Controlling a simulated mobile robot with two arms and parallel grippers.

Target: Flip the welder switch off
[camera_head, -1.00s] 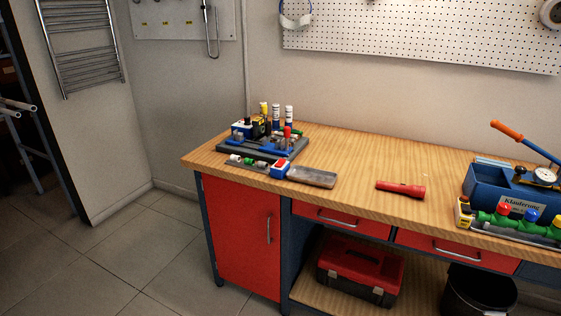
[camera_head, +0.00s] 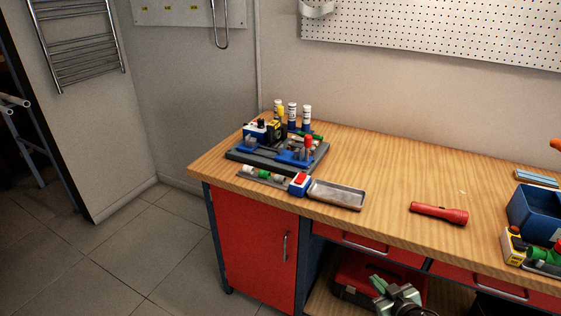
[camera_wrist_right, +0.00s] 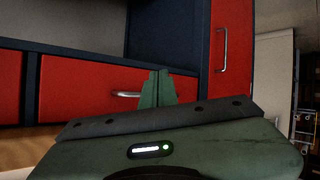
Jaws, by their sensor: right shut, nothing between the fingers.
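A small blue and white box with a red top (camera_head: 300,183), which looks like the switch, sits at the front edge of the wooden workbench (camera_head: 390,180). Whether the red part is on or off is too small to tell. Behind it is a grey and blue device (camera_head: 265,155) on a dark base, probably the welder. My right gripper (camera_head: 379,284) is low at the bottom of the head view, in front of the bench and below its top, apart from the switch. In the right wrist view its fingers (camera_wrist_right: 156,88) are shut and empty, facing red drawers. My left gripper is not in view.
A grey metal tray (camera_head: 337,194) lies right of the switch. A red flashlight (camera_head: 438,213) lies farther right, with a blue box (camera_head: 535,212) beyond it. White-capped bottles (camera_head: 292,115) stand behind the device. The bench top between tray and flashlight is clear.

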